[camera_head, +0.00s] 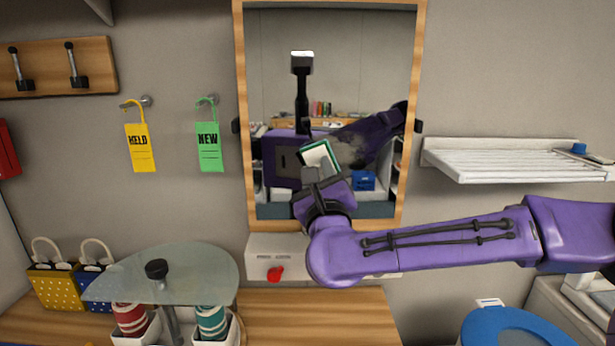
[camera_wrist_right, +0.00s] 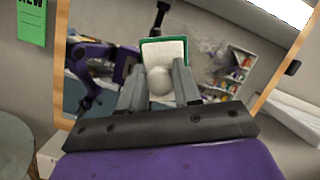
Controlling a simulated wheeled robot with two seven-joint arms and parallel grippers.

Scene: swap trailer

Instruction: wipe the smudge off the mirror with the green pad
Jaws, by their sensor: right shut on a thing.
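The wood-framed mirror (camera_head: 335,50) hangs on the wall in the middle of the head view; it also fills much of the right wrist view (camera_wrist_right: 110,25). A grey, blotchy smudge (camera_head: 372,140) shows on its glass, right of the pad; it shows faintly in the wrist view (camera_wrist_right: 212,55). My right gripper (camera_head: 321,173) is shut on the green pad (camera_head: 318,153), which has a pale face and a green edge. The pad (camera_wrist_right: 164,50) is upright before the glass, left of the smudge. I cannot tell whether it touches. My left gripper is not in view.
A white slatted rack (camera_head: 505,160) is on the wall at right. A glass-topped stand (camera_head: 190,265) with cups is at lower left. Yellow (camera_head: 140,148) and green (camera_head: 209,148) tags hang left of the mirror.

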